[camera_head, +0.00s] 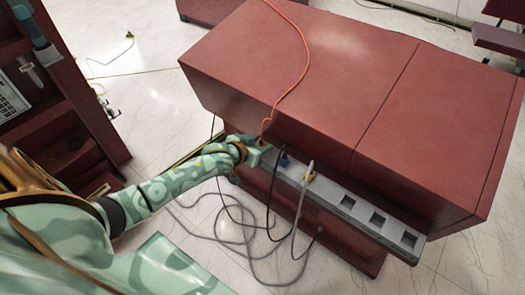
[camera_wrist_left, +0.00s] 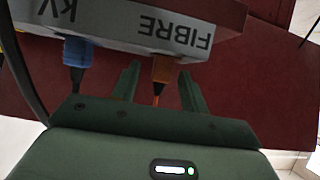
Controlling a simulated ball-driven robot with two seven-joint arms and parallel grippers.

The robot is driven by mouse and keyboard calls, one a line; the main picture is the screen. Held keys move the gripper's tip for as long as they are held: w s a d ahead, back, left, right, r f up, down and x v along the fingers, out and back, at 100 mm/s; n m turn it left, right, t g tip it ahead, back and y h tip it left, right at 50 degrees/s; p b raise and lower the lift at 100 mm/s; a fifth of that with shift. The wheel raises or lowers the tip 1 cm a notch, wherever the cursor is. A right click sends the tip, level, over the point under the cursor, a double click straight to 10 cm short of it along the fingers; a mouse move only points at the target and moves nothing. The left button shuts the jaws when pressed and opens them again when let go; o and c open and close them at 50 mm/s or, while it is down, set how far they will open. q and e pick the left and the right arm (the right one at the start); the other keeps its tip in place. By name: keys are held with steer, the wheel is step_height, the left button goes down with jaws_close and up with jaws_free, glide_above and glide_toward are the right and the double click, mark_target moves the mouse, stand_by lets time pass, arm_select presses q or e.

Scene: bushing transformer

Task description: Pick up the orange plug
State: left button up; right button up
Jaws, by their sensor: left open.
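The orange plug (camera_wrist_left: 163,69) sits at the edge of the grey panel, under the word FIBRE, which appears upside down in the left wrist view. Its orange cable (camera_head: 304,62) runs across the top of the red cabinet in the head view. My left gripper (camera_head: 260,153) is at the left end of the grey socket strip (camera_head: 345,203). In the left wrist view the gripper (camera_wrist_left: 160,76) is open, with one finger on each side of the orange plug and gaps showing between. In the head view the plug is mostly hidden by the gripper. My right gripper is out of view.
A blue plug (camera_wrist_left: 77,53) is just left of the gripper in the left wrist view. A yellow plug (camera_head: 309,178) and several empty square sockets lie further along the strip. Black and grey cables (camera_head: 301,215) hang down to the floor. The red cabinet (camera_head: 330,80) rises behind.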

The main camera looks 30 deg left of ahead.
arm_select(q)
steer(key=shift+w+f, duration=0.3)
steer(key=shift+w, duration=0.2)
steer(key=shift+s+r, duration=0.1)
steer(key=shift+r, duration=0.05)
steer(key=shift+c, duration=0.7)
jaws_close()
steer(key=shift+r, duration=0.1)
